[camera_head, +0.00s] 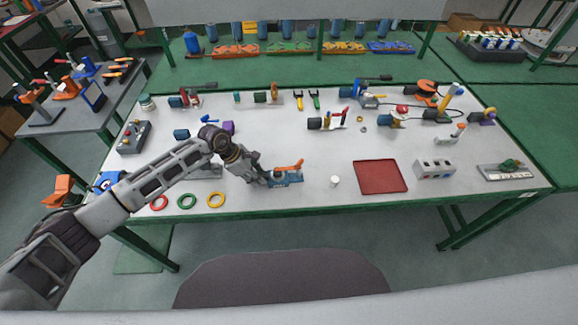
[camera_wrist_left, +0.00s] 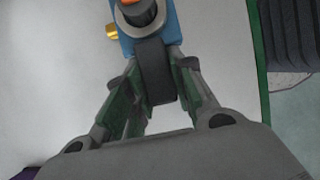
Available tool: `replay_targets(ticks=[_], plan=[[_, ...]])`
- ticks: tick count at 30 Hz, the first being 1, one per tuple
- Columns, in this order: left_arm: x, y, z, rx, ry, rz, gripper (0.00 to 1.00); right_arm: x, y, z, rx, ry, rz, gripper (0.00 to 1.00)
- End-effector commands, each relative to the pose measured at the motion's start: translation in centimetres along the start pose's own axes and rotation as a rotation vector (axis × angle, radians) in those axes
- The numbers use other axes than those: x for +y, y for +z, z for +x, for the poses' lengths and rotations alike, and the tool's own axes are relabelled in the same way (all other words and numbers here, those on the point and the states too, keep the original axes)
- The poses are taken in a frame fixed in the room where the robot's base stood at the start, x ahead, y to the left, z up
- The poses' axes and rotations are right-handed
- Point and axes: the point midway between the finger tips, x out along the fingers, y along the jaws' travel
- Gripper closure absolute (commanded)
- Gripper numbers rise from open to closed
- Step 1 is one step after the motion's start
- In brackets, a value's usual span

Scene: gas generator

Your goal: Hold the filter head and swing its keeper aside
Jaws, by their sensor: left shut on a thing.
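A blue fixture (camera_head: 286,178) with an orange lever (camera_head: 290,166) on top stands near the front edge of the table, left of the middle. My left gripper (camera_head: 264,179) reaches it from the left, low over the table. A bit of orange shows at the top edge of that view. I cannot tell which part is the keeper. My right gripper is out of view.
A grey box (camera_head: 434,169) stands further right. Several tools line the back.

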Motion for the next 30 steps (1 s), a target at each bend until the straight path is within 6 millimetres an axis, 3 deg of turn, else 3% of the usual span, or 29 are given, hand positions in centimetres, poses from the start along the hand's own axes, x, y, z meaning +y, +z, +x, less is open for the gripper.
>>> replay_targets(ticks=[2, 3, 9, 23, 30], plan=[[-0.2, -0.3, 0.3, 0.006, -0.005, -0.003, 1.0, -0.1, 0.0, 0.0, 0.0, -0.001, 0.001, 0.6], [-0.2, -0.3, 0.3, 0.006, -0.005, -0.003, 0.74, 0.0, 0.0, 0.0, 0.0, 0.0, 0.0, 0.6], [-0.1, -0.3, 0.2, 0.005, -0.004, -0.002, 0.5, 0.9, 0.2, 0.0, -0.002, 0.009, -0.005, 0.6], [0.0, -0.1, -0.2, 0.002, -0.001, -0.001, 0.5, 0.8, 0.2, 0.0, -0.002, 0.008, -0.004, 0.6], [0.1, -0.2, -2.1, 0.002, 0.001, 0.0, 0.5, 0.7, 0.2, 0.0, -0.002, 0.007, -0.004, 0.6]])
